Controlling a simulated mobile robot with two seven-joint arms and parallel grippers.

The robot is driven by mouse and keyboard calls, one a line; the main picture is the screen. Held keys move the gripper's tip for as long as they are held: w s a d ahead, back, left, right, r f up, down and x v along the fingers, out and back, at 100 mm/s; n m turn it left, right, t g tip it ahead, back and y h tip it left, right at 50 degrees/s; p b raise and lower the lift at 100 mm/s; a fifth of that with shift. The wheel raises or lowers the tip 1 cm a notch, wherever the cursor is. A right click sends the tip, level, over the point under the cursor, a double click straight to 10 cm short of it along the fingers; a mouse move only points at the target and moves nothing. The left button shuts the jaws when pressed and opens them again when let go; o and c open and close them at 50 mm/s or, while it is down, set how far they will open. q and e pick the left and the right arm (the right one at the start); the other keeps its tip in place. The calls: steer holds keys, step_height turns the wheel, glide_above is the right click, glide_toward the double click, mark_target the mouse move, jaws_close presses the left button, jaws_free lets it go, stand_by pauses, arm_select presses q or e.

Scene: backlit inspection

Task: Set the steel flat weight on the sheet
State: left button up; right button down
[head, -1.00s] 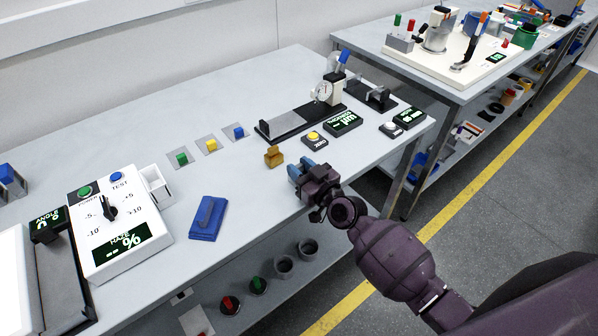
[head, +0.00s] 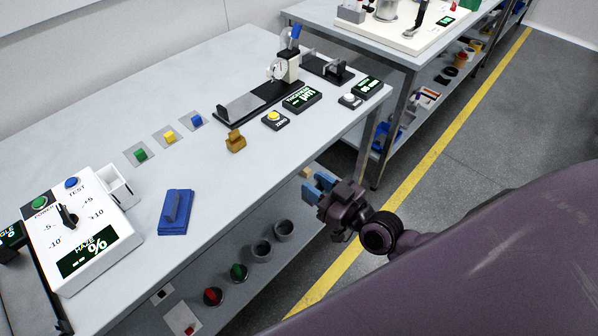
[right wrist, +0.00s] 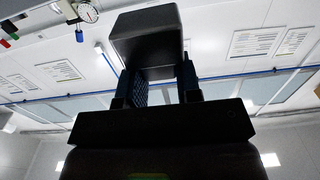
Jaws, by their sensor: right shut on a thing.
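My right gripper (head: 318,187) is off the table's front edge, above the floor side. In the right wrist view its fingers (right wrist: 160,92) are shut on a dark grey flat-faced block, which I take for the steel flat weight (right wrist: 147,35). It is backlit, so its surface is hard to read. In the head view it is mostly hidden by the fingers. I cannot clearly make out the sheet. My left gripper is not in view.
A lower shelf (head: 225,270) carries knobs and cups. The table's middle is largely clear.

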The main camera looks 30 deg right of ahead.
steer(key=shift+s+d, duration=0.25)
steer(key=shift+s, duration=0.4)
steer(key=shift+w+a+f, duration=0.1)
steer(key=shift+w+a, duration=0.15)
steer(key=shift+a, duration=0.3)
steer(key=w+a+r+m+t+h, duration=0.1)
steer(key=w+r+m+h, duration=0.3)
steer(key=r, duration=0.5)
steer(key=w+h, duration=0.2)
steer(key=shift+w+a, duration=0.3)
